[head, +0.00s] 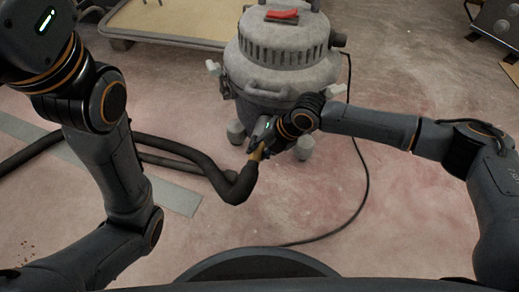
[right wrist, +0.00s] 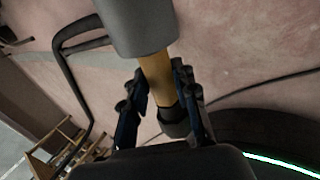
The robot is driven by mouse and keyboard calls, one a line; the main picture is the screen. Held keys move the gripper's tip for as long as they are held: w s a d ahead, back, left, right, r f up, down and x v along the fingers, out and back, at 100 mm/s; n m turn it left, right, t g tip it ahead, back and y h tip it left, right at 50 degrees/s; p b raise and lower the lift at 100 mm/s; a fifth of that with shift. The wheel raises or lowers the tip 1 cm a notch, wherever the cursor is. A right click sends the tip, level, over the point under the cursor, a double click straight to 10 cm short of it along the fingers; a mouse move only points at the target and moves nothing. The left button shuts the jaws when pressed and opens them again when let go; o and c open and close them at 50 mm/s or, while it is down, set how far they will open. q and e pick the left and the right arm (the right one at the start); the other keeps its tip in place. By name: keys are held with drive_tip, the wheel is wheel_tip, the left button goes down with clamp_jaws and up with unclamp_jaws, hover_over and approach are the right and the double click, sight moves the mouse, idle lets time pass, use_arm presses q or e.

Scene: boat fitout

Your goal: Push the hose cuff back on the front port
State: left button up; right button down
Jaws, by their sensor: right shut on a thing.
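The grey canister vacuum (head: 283,60) stands upright on the floor at the top middle of the head view. Its dark hose (head: 205,165) runs over the floor from the left and bends up to my right gripper (head: 259,149) at the vacuum's lower front. My right gripper is shut on the yellow hose cuff (head: 256,154). In the right wrist view the yellow cuff (right wrist: 157,75) lies between the fingers, with a thick grey cylinder above it and a dark ring below. My left gripper is outside the view.
A red piece (head: 282,15) sits on the vacuum's top. A thin black cable (head: 366,180) curves over the floor at right. A shallow tan tray (head: 175,20) with a metal rim is at upper left. A grey strip (head: 178,198) lies under the hose. Floor at right is mostly clear.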

drive_tip(key=c, duration=1.2)
unclamp_jaws()
drive_tip(key=shift+w+d+r, duration=0.2)
drive_tip(key=shift+w+r, duration=0.05)
drive_tip(key=shift+w, duration=0.3)
drive_tip(key=shift+o, duration=1.2)
drive_tip(key=shift+s+f, duration=0.1)
drive_tip(key=shift+s, duration=0.05)
